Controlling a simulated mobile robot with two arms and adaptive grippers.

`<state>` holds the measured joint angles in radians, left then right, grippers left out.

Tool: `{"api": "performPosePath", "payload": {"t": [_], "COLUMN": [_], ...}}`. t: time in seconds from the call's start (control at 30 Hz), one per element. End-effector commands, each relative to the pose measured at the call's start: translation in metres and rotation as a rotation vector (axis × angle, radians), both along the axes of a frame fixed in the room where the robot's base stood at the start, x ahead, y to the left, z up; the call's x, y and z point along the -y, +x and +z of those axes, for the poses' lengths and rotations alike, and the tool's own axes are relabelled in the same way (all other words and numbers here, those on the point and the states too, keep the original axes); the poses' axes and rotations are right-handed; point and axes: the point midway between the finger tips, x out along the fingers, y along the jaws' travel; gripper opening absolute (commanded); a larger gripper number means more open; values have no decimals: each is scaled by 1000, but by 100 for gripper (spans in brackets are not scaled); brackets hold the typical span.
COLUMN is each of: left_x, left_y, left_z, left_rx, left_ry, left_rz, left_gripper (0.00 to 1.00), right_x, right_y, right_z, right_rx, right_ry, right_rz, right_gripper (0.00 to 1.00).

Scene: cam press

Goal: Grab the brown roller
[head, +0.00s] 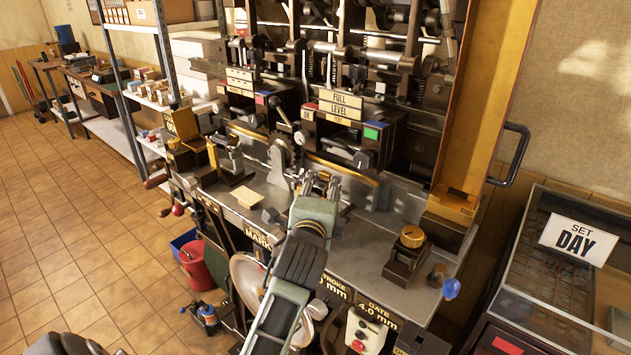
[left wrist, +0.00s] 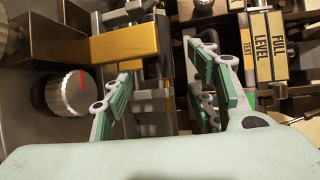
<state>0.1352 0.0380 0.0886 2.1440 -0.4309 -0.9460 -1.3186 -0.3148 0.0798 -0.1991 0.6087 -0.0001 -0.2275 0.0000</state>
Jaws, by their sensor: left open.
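My left gripper (head: 322,184) is open over the middle of the press bench, in front of the machine's lever mechanism. In the left wrist view its green-padded fingers (left wrist: 165,95) stand apart, with metal machine parts behind the gap; nothing is clearly held. I cannot identify the brown roller with certainty. A brown rounded piece (head: 155,181) sticks out at the bench's far left end, well left of the gripper. My right gripper is not in view.
The press (head: 350,75) rises behind the bench (head: 350,250). A glass case (head: 560,300) stands further right. Tiled floor lies open at left.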

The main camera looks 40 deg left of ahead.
Motion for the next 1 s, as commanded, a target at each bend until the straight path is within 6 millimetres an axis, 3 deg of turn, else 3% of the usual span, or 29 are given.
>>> {"api": "performPosePath", "payload": {"t": [0.07,0.17,0.4,0.53,1.0], "left_x": [-10,-18,-23,-23,-23], "left_y": [10,22,33,33,33], "left_z": [1,-2,-6,-6,-7], "left_rx": [-3,-2,-1,-1,-2], "left_ry": [0,-2,-3,-2,-3], "left_rz": [2,1,1,0,1], "left_gripper": [52,52,52,52,12], "right_x": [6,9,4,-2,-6], "right_y": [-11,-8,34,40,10], "right_z": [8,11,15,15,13], "right_rx": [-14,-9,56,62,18], "right_ry": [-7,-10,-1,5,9], "right_rz": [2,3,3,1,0], "right_gripper": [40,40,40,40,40]}}
